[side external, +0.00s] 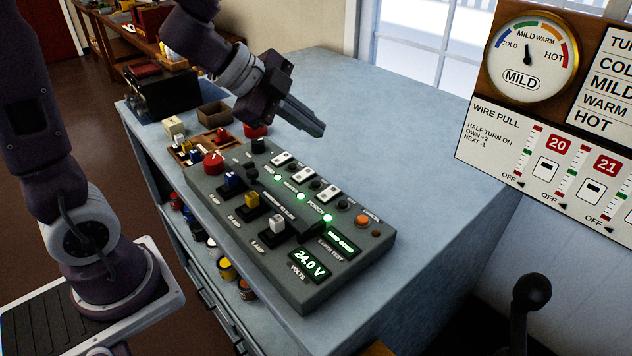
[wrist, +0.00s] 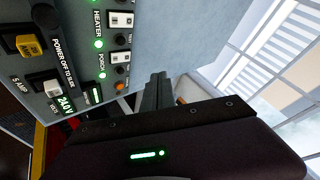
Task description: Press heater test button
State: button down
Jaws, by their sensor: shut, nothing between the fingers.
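The grey control box (side external: 225,205) lies on the blue-grey bench. A row of white rocker switches with small black buttons runs along its far side. The heater row shows a white rocker (wrist: 122,19), a black button (wrist: 120,38) and a lit green lamp (wrist: 98,44) by the HEATER label. In the side view this button looks like the middle black one (side external: 315,184), though its label is too small to be sure. My gripper (side external: 318,131) is shut and empty, raised beyond the box's far edge. In the wrist view its fingertips (wrist: 157,78) are apart from the buttons, to their right.
The box also has an orange button (side external: 361,219), a red knob (side external: 213,163), three coloured levers and a 24.0 V display (side external: 309,264). Small trays and parts stand left of it. A gauge panel (side external: 525,57) is at the right. The bench behind the box is clear.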

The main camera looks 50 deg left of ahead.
send_over(310, 187)
jog(key=shift+w+f, duration=0.1)
jog(key=shift+f, duration=4.25)
jog(key=shift+f, duration=0.1)
jog(key=shift+f, duration=0.3)
jog(key=shift+f, duration=0.4)
jog(key=shift+r, duration=0.8)
jog(key=shift+r, duration=0.1)
